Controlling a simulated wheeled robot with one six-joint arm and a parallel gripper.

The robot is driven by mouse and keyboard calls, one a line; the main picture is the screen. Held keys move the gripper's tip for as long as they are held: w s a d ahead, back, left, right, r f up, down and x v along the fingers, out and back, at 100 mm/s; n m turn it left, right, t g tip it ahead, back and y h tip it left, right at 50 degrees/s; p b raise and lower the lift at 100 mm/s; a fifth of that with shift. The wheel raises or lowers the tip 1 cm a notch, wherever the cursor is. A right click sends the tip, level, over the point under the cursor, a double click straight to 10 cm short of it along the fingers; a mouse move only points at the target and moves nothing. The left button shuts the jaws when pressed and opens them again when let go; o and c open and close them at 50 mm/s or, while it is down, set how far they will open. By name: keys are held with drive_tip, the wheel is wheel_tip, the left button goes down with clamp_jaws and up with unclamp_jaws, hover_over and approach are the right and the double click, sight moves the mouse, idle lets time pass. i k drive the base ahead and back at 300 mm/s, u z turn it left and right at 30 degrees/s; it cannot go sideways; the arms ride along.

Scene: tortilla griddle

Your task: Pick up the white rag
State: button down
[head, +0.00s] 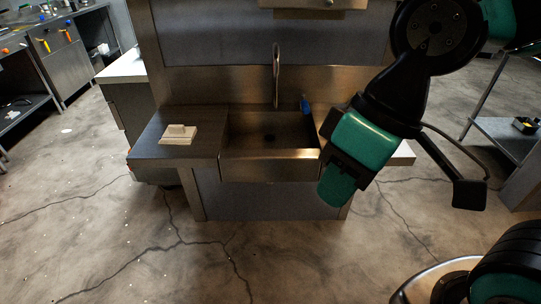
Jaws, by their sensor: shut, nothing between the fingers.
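A pale cream-white folded cloth, which looks like the white rag (177,138), lies flat on the dark counter left of the sink. A smaller pale raised piece is on its top; I cannot tell whether it is part of the cloth. My gripper (337,190), teal and black, hangs in front of the right side of the sink unit, to the right of the rag and well apart from it. Its fingers are shut and empty. My arm covers part of the counter right of the sink.
The steel sink (268,165) has a tall faucet (276,75) at its back. A small blue object (304,104) stands at the sink's back right. A steel workbench (60,55) is at far left, a shelf (505,135) at right. The cracked floor in front is clear.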

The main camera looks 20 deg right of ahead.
sight(174, 134)
drive_tip(key=u, duration=0.35)
drive_tip(key=i, duration=1.2)
drive_tip(key=u, duration=1.4)
